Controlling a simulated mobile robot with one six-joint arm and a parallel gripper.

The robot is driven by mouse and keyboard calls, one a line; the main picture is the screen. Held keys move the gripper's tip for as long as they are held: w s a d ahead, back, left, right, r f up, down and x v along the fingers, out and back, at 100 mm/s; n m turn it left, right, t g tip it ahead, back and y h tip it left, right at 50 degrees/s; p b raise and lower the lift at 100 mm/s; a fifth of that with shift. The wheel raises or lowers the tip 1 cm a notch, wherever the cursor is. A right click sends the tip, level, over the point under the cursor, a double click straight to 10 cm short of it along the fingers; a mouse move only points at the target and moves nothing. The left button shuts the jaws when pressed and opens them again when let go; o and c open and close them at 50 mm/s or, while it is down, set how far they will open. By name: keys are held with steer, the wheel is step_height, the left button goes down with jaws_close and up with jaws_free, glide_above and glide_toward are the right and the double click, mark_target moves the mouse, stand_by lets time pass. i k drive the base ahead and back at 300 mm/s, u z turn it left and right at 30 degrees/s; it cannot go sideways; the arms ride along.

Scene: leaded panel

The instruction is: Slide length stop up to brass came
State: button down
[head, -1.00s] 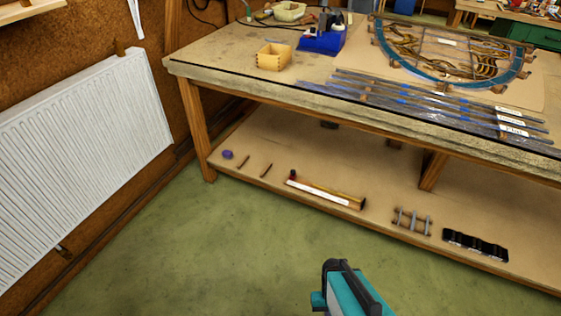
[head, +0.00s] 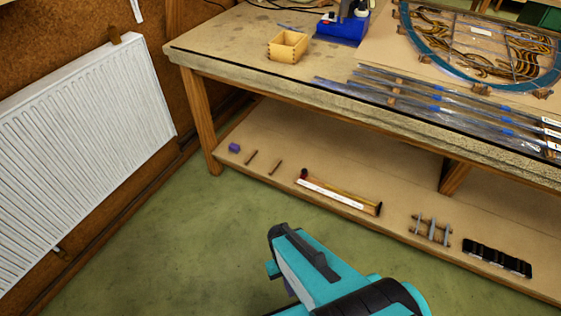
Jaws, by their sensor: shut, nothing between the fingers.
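A long narrow fixture (head: 338,193) lies on the low shelf under the bench. It has a white strip along its front and a brass-coloured bar behind it. A small dark red piece (head: 303,173) sits at its left end and a dark block (head: 378,209) at its right end. I cannot tell which piece is the length stop, nor whether it touches the brass came. My teal and black arm shows at the bottom middle, in front of the shelf and apart from the fixture. My gripper's fingers are not visible.
The low shelf (head: 225,156) also holds a purple block (head: 234,147), two thin brown sticks, a small rack (head: 431,229) and a black holder (head: 497,258). The benchtop above carries metal strips and a leaded panel (head: 553,84). A white radiator (head: 85,130) stands left. Green floor is clear.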

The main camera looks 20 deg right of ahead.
mark_target(304, 174)
steer(key=u, duration=0.7)
steer(key=i, duration=0.95)
steer(key=u, duration=0.5)
